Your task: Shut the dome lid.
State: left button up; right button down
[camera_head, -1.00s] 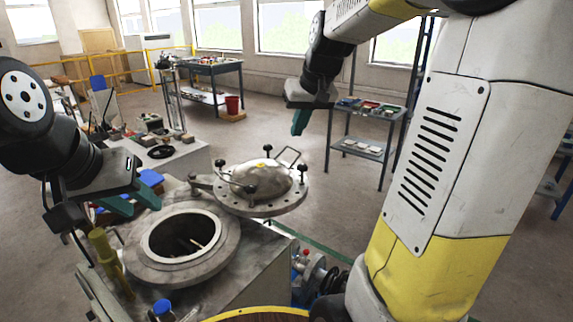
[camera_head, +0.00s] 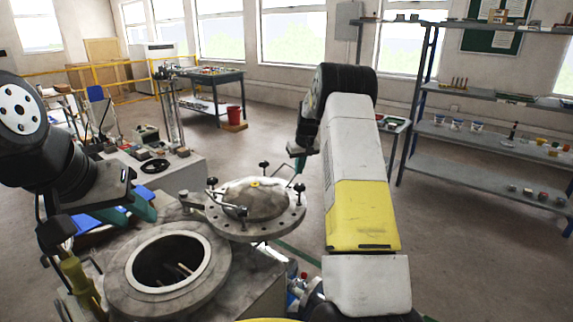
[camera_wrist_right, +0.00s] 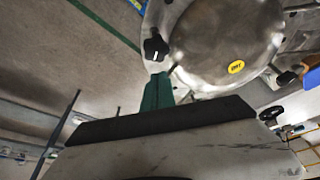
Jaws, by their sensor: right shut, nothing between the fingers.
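The round steel dome lid (camera_head: 238,226) stands open, swung out to the right of the vessel, with several black knobs around its flange and a wire handle on its far right. The vessel's round mouth (camera_head: 117,280) is uncovered, its dark inside showing. My right gripper (camera_head: 299,163) is shut and empty by the lid's far right edge, near the handle. In the right wrist view its teal fingers (camera_wrist_right: 157,92) are beside a flange knob (camera_wrist_right: 155,46); whether they touch is unclear. My left gripper (camera_head: 128,212) appears open and empty, left of the hinge arm and above the vessel's back left.
A bench with small parts (camera_head: 190,172) is behind the vessel. A yellow-handled post (camera_head: 80,284) stands at the vessel's left. Shelves (camera_head: 480,170) line the right wall, and open floor lies between. A dark table (camera_head: 215,80) stands farther back.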

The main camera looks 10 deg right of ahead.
jog(key=x, duration=0.5)
jog(key=shift+w+f, duration=0.1)
jog(key=shift+f, duration=0.25)
